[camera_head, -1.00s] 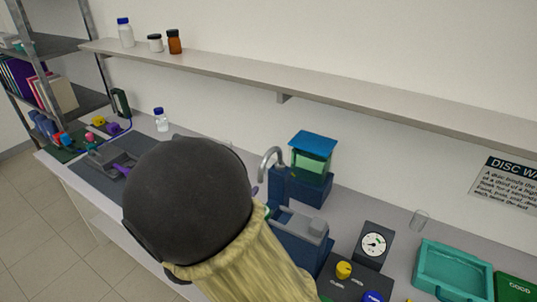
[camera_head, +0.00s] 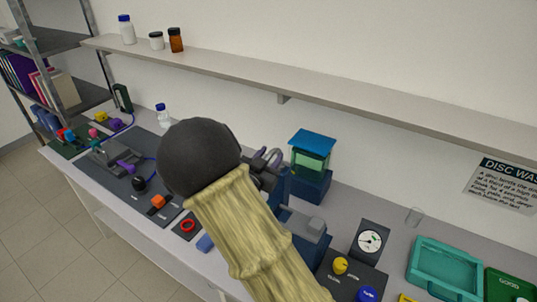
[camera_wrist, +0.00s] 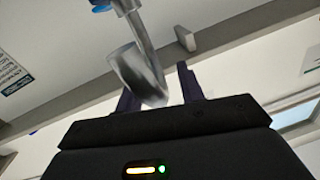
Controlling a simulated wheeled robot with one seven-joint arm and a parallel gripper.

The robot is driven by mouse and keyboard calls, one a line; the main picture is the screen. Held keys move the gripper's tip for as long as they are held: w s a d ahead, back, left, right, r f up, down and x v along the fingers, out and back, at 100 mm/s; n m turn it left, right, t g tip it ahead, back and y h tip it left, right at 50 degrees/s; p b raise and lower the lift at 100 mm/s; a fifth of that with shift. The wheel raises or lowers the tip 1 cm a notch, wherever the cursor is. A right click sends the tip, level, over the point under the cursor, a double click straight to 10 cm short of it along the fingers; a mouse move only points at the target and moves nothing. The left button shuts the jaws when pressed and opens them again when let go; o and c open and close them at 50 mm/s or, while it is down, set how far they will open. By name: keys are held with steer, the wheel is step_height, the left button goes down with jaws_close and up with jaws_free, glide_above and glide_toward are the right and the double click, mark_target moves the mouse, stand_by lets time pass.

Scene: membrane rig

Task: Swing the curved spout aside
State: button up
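The curved spout (camera_head: 260,155) is a grey metal tube arching from the top of a dark blue stand (camera_head: 284,188). My gripper (camera_head: 270,160) is beside the spout in the head view, with its purple fingers partly showing and my dark wrist hiding some of it. In the wrist view the spout (camera_wrist: 141,32) comes down from the top, and its wide end lies in line with the gap between the two dark purple fingers of my gripper (camera_wrist: 160,85). The fingers are apart. I cannot tell whether either touches the spout.
A teal container with a blue lid (camera_head: 312,140) stands close behind the spout. A wall shelf (camera_head: 300,88) runs above. A dial gauge (camera_head: 370,241), knobs and a teal tray (camera_head: 447,268) are to the right. A dark mat (camera_head: 118,165) with small parts lies left.

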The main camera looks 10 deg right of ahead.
steer(key=shift+s, duration=0.15)
steer(key=c, duration=0.8)
jaws_close()
steer(key=shift+a+r+m, duration=0.1)
steer(key=shift+a+m, duration=0.1)
steer(key=shift+m, duration=0.1)
